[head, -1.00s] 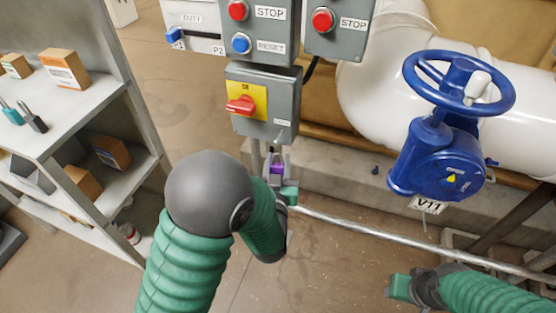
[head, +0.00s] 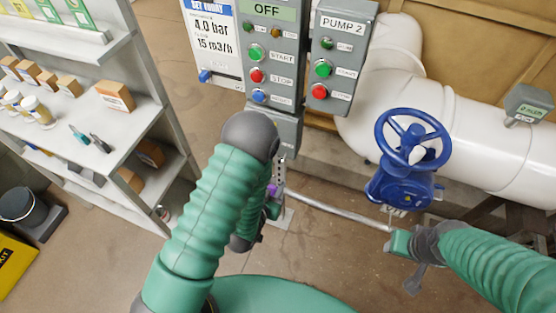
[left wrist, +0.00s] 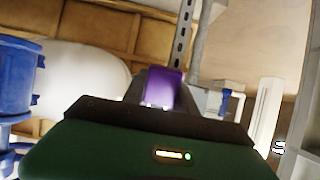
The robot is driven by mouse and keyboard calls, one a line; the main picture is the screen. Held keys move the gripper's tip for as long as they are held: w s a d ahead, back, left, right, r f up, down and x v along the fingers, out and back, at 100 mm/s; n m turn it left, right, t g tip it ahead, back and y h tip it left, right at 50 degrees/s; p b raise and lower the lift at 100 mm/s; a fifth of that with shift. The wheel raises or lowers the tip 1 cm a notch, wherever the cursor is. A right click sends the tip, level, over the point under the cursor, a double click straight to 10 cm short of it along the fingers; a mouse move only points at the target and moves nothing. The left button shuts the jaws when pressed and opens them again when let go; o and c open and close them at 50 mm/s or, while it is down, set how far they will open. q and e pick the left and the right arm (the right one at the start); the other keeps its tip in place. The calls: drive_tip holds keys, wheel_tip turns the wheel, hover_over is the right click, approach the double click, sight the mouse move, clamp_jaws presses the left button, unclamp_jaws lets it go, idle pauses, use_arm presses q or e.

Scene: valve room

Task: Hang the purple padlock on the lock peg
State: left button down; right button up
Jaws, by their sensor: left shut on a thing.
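The purple padlock (head: 271,190) shows as a small patch in the head view, beside the metal post under the control boxes. It also shows in the left wrist view (left wrist: 163,88), upright between the dark fingers. My left gripper (head: 272,207) is shut on it; the wrist view shows the same gripper (left wrist: 163,102). The padlock's shackle is not clear in either view. I cannot make out the lock peg; my left arm covers much of the lower grey box (head: 290,132). My right gripper (head: 399,243) is at the lower right, apart from the padlock; its jaws are unclear.
A blue valve wheel (head: 413,140) stands before a white pipe (head: 478,147) on the right. Control boxes with buttons (head: 340,55) are above my left gripper. A thin pipe (head: 335,212) runs low near both grippers. Shelves (head: 95,130) stand at the left.

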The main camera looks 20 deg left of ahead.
use_arm(q)
drive_tip(key=shift+s+r+p, duration=0.3)
drive_tip(key=shift+s+r, duration=0.05)
drive_tip(key=shift+s, duration=0.25)
drive_tip(key=shift+w+f, duration=0.2)
drive_tip(key=shift+w, duration=0.2)
drive_tip(key=w, duration=0.4)
drive_tip(key=shift+w+d+f, duration=0.15)
drive_tip(key=shift+w+f, duration=0.05)
drive_tip(key=shift+w, duration=0.2)
use_arm(e)
drive_tip(key=shift+v, duration=0.9)
use_arm(q)
drive_tip(key=shift+w, duration=0.1)
use_arm(e)
drive_tip(key=shift+w, duration=0.15)
use_arm(q)
drive_tip(key=shift+w, duration=0.25)
drive_tip(key=shift+w, duration=0.2)
use_arm(e)
drive_tip(key=shift+f, duration=0.1)
use_arm(q)
drive_tip(key=shift+w, duration=0.6)
drive_tip(key=shift+w, duration=0.1)
